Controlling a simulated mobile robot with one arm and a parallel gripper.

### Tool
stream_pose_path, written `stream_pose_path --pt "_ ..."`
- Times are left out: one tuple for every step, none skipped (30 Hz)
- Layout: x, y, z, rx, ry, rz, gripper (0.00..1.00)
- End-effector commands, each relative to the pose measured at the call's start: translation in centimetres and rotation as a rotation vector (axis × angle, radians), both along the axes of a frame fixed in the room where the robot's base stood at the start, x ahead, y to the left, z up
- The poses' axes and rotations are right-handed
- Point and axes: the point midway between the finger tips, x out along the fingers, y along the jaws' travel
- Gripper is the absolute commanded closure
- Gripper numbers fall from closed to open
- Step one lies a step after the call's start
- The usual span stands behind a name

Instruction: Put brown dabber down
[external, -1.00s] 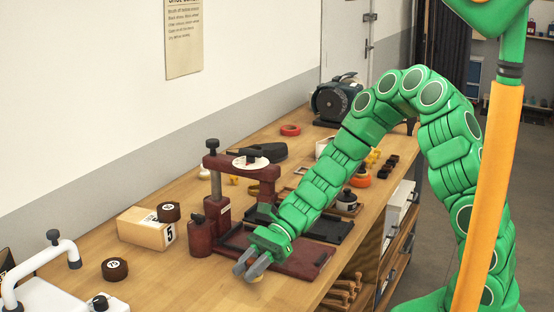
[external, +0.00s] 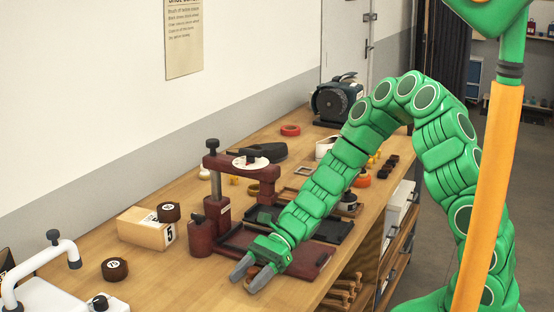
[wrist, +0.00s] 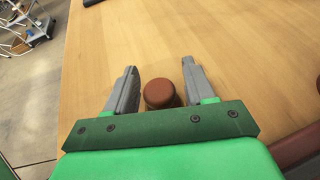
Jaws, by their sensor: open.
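The brown dabber (wrist: 159,93) shows its round, reddish-brown top between the two grey fingers in the wrist view. In the external view my gripper (external: 250,279) is low over the table's front part, and the dabber is mostly hidden by the fingers.
A dark red press (external: 215,203) and a dark red tray (external: 310,262) lie just behind my gripper. A wooden block (external: 140,232) and brown round tins (external: 115,269) are to the left. A white-handled device (external: 45,290) stands at the lower left. Bare table (wrist: 230,50) surrounds the fingers.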

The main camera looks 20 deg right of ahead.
Motion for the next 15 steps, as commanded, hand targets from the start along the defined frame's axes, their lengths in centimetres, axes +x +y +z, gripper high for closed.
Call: stream_pose_path --pt "0.0 0.0 0.0 0.0 0.0 0.0 0.46" --pt "0.0 0.0 0.0 0.0 0.0 0.0 0.46" --pt "0.0 0.0 0.0 0.0 0.0 0.0 0.46" --pt "0.0 0.0 0.1 0.0 0.0 0.0 0.46" --pt "0.0 0.0 0.2 0.0 0.0 0.0 0.46" --pt "0.0 -0.1 0.3 -0.001 -0.001 0.0 0.46" --pt "0.1 -0.2 0.3 -0.001 -0.001 -0.001 0.46" --pt "0.3 -0.4 0.4 -0.001 -0.001 -0.001 0.46" --pt "0.4 -0.7 0.5 0.0 -0.001 -0.002 0.46" --pt "0.6 -0.9 0.6 -0.001 0.0 -0.002 0.46" --pt "0.8 -1.1 0.7 0.0 -0.001 -0.003 0.46" --pt "1.0 -1.5 0.9 0.0 -0.001 -0.003 0.46" --pt "1.2 -1.8 1.0 -0.001 -0.002 -0.003 0.46" --pt "1.3 -2.1 1.1 -0.002 -0.003 -0.003 0.46" --pt "1.6 -2.5 1.3 -0.002 -0.003 -0.002 0.46"
